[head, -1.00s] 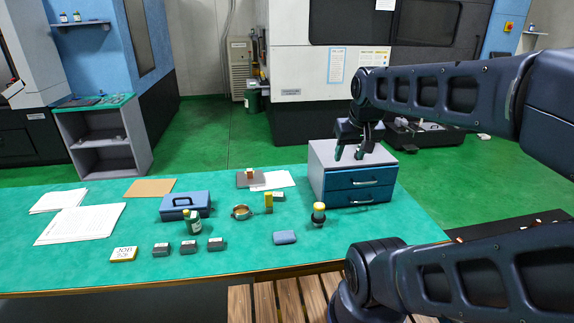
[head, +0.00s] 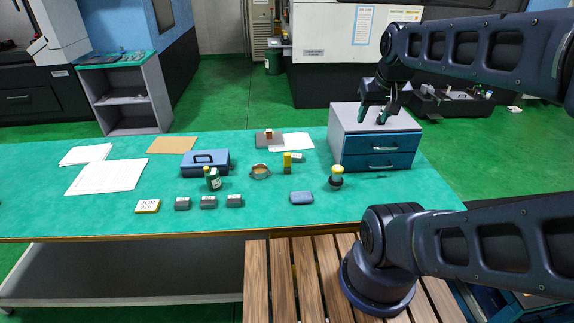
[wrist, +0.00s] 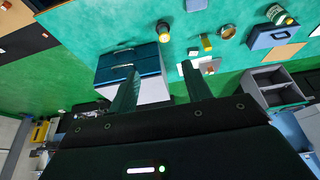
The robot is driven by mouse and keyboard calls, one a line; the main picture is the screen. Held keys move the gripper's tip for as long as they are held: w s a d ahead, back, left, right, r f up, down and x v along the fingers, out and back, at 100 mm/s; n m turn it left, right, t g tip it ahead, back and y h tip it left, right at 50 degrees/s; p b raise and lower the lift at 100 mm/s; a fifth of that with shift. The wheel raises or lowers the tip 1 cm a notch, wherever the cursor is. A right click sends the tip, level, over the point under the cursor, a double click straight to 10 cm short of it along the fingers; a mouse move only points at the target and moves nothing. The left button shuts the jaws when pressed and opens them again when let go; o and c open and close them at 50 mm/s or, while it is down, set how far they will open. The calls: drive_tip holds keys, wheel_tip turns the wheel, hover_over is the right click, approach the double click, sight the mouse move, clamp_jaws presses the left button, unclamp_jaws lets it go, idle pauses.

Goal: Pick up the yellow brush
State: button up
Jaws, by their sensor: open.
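A small yellow upright piece (head: 287,162) stands mid-table, near the round metal dish; it also shows in the wrist view (wrist: 206,43). A dark round piece with a pale yellow top (head: 336,178) stands nearer the drawer cabinet, also in the wrist view (wrist: 163,32). Both are small, and I cannot tell for sure which is the brush; the upright piece is the fuller yellow. My gripper (head: 378,114) is open and empty, over the top of the drawer cabinet in the head view. Its two fingers show apart in the wrist view (wrist: 160,76).
The grey and blue drawer cabinet (head: 376,145) stands at the table's right end. A blue cash box (head: 205,164), a round dish (head: 261,172), a green bottle (head: 213,180), dark blocks (head: 208,202) and a blue pad (head: 301,198) are on the green table (head: 80,215). Bare tabletop lies at the front.

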drive_tip(key=shift+w, duration=0.15)
drive_tip(key=shift+c, duration=0.4)
drive_tip(key=n+g+h, duration=0.5)
drive_tip(key=n, duration=1.3)
hover_over(289, 159)
drive_tip(key=a, duration=0.3)
wheel_tip(289, 159, down, 27)
drive_tip(key=x, duration=0.2)
drive_tip(key=w+x, duration=0.1)
drive_tip(key=x, duration=0.2)
drive_tip(key=shift+a+f, duration=0.2)
drive_tip(key=shift+y, duration=0.3)
drive_tip(key=shift+w+a+x, duration=0.1)
drive_tip(key=shift+x, duration=1.15)
drive_tip(key=shift+w+a+x, duration=0.1)
drive_tip(key=shift+a+x, duration=0.05)
drive_tip(key=shift+x, duration=1.1)
drive_tip(key=shift+f, duration=0.1)
